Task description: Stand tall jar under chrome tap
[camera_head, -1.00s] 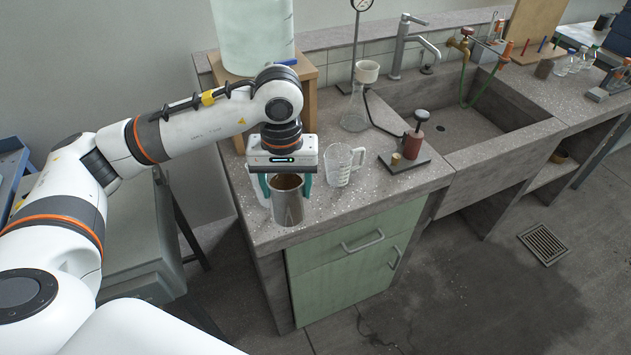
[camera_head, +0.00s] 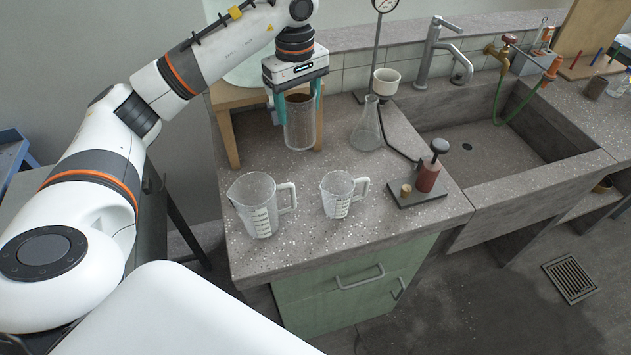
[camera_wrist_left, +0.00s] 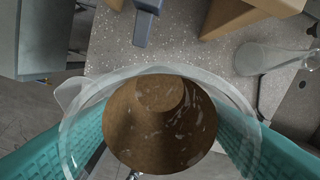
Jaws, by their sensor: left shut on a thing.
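The tall jar (camera_head: 299,127) is clear, with brown showing inside near its top. My left gripper (camera_head: 297,98) points down, shut on the jar near its rim. The jar is upright in front of the wooden stand and looks raised above the bench. In the left wrist view the jar's round rim and brown inside (camera_wrist_left: 160,125) fill the space between the teal fingers. The chrome tap (camera_head: 432,48) stands behind the stone sink (camera_head: 465,140), to the right of the jar and well apart from it. My right gripper is not in view.
Two measuring jugs (camera_head: 257,207) (camera_head: 338,194) stand on the front of the bench. A brass tap (camera_head: 498,50) with green hose is further right.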

